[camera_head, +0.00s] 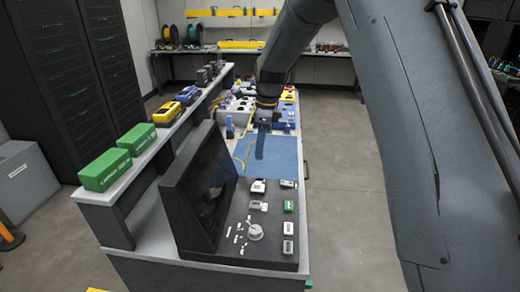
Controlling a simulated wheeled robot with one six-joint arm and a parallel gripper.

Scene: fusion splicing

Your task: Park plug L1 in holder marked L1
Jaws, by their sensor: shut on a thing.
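My gripper (264,124) is at the end of my arm, pointing down over the far end of the blue mat (280,158) on the bench. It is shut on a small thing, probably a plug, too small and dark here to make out. A yellow cable (244,152) loops over the mat just left of the gripper. A small blue upright piece (229,127) stands left of the gripper. No L1 marking can be read, and I cannot tell which holder bears it. My arm hides part of the bench's far end.
A black monitor (200,188) stands at the near left of the bench, beside a dark panel (228,248) with several small devices. Green boxes (105,169) and yellow devices line the raised shelf. White and dark devices (240,105) crowd the far end. The mat's middle is mostly clear.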

